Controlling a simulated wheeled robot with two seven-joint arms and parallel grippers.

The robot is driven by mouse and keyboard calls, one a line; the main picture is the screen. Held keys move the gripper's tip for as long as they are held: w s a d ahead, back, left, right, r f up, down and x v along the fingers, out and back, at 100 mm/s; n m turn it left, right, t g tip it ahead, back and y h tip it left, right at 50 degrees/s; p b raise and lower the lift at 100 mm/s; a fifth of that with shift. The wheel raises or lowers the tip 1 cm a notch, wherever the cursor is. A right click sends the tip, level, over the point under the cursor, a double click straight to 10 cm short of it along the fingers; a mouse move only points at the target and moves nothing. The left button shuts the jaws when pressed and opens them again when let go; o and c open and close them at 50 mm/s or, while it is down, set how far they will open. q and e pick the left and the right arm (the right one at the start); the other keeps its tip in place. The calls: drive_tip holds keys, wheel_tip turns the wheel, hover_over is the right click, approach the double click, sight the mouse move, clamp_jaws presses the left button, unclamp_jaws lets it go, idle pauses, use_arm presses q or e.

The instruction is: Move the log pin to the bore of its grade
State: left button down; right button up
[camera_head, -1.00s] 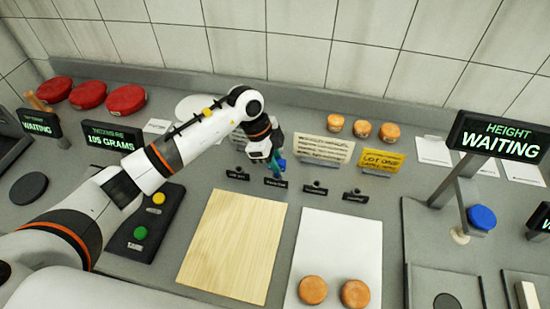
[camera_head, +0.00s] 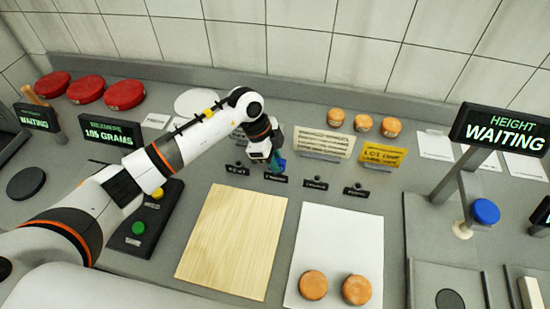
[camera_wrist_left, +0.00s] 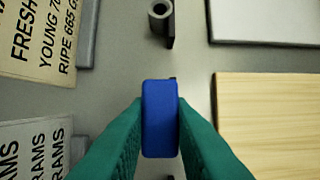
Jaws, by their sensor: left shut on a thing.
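My left gripper (camera_head: 277,163) reaches over the row of small black labels at the back middle. In the left wrist view its green fingers (camera_wrist_left: 160,135) are shut on a blue block-shaped piece, which looks like the log pin (camera_wrist_left: 160,118). A grey round tube with a dark hole, apparently a bore (camera_wrist_left: 159,10), stands ahead of the pin and apart from it. In the head view the labels include the left one (camera_head: 237,169), one beside the gripper (camera_head: 276,178), and two to the right (camera_head: 314,185) (camera_head: 355,191); their text is too small to read. My right gripper is not in view.
A white placard (camera_head: 324,145) and a yellow card (camera_head: 382,153) stand behind the labels. A wooden board (camera_head: 232,240) and a white sheet with two orange cheeses (camera_head: 313,285) lie in front. The height gauge (camera_head: 505,132) reads WAITING; a scale display (camera_head: 112,133) reads 105 GRAMS.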

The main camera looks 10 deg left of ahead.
use_arm(q)
drive_tip(key=c, duration=1.2)
unclamp_jaws()
drive_tip(key=b+v, duration=0.2)
drive_tip(key=v, duration=1)
